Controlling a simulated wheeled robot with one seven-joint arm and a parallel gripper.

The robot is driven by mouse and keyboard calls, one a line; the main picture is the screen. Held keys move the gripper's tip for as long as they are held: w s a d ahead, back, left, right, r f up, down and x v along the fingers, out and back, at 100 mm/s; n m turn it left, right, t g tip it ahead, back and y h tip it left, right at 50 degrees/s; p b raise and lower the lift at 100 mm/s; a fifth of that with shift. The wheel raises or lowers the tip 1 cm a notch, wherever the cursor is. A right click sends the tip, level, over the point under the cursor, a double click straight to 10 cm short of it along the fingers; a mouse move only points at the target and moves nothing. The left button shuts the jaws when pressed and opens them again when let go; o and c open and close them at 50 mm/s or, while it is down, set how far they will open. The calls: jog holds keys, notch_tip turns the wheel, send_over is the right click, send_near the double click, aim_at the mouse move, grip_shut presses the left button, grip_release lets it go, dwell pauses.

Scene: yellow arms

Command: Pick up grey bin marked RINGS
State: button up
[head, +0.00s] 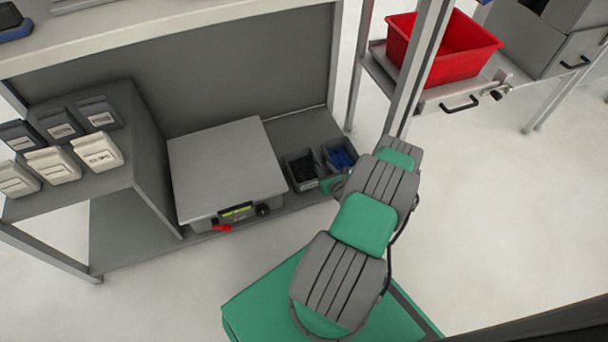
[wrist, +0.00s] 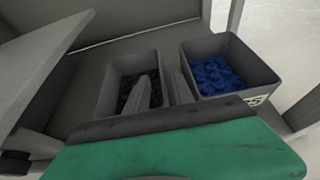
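Two small grey bins stand side by side on the lower shelf. The left bin (head: 289,172) holds black parts; it also shows in the wrist view (wrist: 108,92). The right bin (head: 326,160) holds blue parts; in the wrist view (wrist: 262,84) its front label is mostly cut off by my gripper, with only an end letter like S showing. The left finger overlaps the left bin's opening; the right finger is between the two bins.
A flat-topped scale (head: 225,165) with a red lever stands left of the bins. A grey side shelf (head: 150,140) carries several grey and white boxes. The upper tabletop (head: 150,35) overhangs the shelf. A red crate (head: 460,60) sits at the back right. Floor at right is clear.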

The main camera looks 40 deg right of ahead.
jog(key=b+x, duration=0.1)
jog(key=x, duration=0.2)
jog(key=shift+w+f, duration=0.15)
jog(key=shift+f, duration=0.15)
jog(key=shift+w+d, duration=0.1)
jog(key=shift+w, duration=0.25)
jog(key=shift+c, duration=0.4)
grip_shut()
dwell(0.3)
